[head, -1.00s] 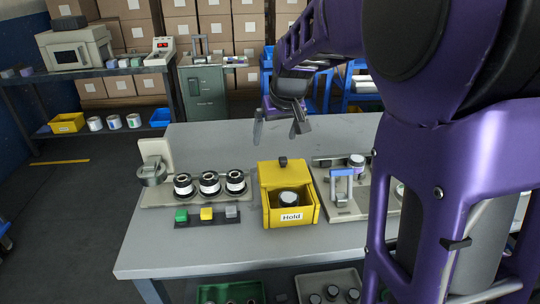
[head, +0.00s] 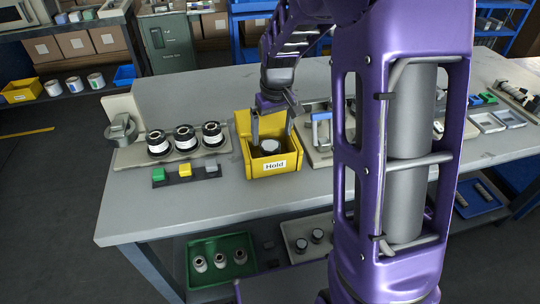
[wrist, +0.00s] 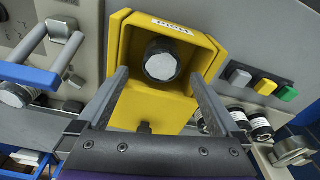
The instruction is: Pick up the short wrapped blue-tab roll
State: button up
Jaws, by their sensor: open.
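A short dark roll with a pale top (head: 270,146) stands in the yellow bin labelled Hold (head: 272,172). In the wrist view the roll (wrist: 161,65) shows its pale, faceted end, inside the bin (wrist: 214,54). No blue tab can be made out on it, so I cannot tell whether it is the blue-tab one. My gripper (head: 273,124) is open and empty over the bin, its fingers pointing down. In the wrist view the fingers (wrist: 160,77) spread to either side of the roll's line, apart from it.
Three dark-and-white rolls (head: 184,138) stand on a rack left of the bin, with green, yellow and grey blocks (head: 185,171) in front. A blue-handled press (head: 322,130) stands close on the right. A green tray (head: 222,259) holds rolls below. The table's front left is clear.

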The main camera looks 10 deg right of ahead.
aim_at(270, 147)
jog(key=shift+w+a+f+b, duration=0.1)
jog(key=shift+f+b, duration=0.1)
jog(key=shift+f, duration=0.8)
jog(key=shift+w+a+f+b, duration=0.1)
jog(key=shift+w+f+b, duration=0.05)
jog(key=shift+f, duration=0.9)
jog(key=shift+w+f+b, duration=0.1)
jog(key=shift+f+b, duration=0.1)
jog(key=shift+f, duration=0.8)
jog(key=c, duration=1.5)
